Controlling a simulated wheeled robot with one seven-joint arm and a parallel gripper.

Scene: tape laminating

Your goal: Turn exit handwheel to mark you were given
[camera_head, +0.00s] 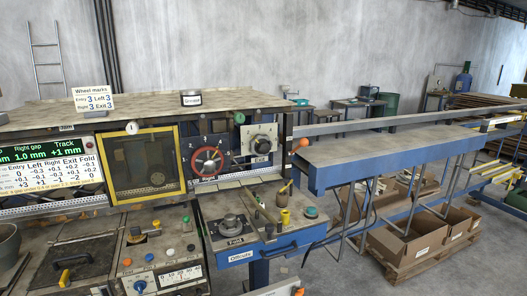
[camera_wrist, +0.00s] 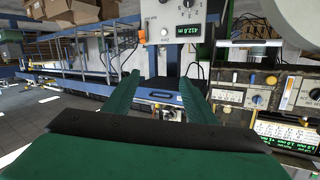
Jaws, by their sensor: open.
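The wheel marks card (camera_head: 93,99) on the machine top reads 3 for Exit. My gripper (camera_wrist: 158,88) shows in the wrist view with its two green fingers apart and nothing between them. It is not seen in the head view and touches neither wheel that I can see.
The yellow-framed window (camera_head: 145,163) is left of the red wheel. A long blue-edged table (camera_head: 400,155) extends right, with cardboard boxes (camera_head: 410,240) below. Grey floor is open at front right.

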